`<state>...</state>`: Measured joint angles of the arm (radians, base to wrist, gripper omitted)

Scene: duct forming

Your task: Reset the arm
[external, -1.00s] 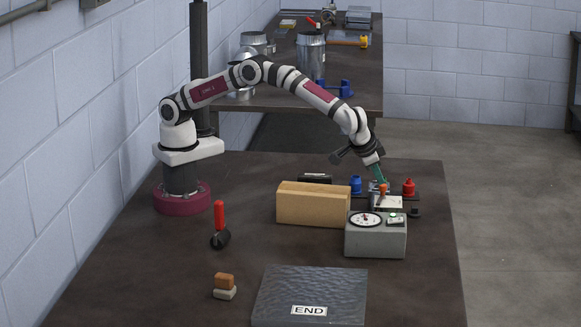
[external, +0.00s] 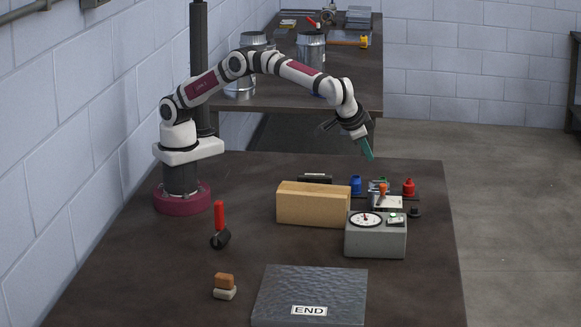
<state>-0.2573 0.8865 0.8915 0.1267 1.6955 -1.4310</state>
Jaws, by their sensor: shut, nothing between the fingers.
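My gripper (external: 369,155) has teal fingertips and is shut with nothing between them. It hangs in the air above the back right of the near table (external: 150,270), pointing down and slightly right. It is apart from the small fixture (external: 385,202) with an orange-topped lever, which sits below and to its right. My arm reaches from its base at the back left, bent at the elbow and raised over the table.
A tan block (external: 312,204), a grey gauge box (external: 375,240), a blue knob (external: 356,185) and a red knob (external: 408,187) stand below the gripper. A red-handled roller (external: 219,225), small blocks (external: 224,288) and a dark END plate (external: 310,290) lie nearer. Metal ducts (external: 311,50) stand on the far table.

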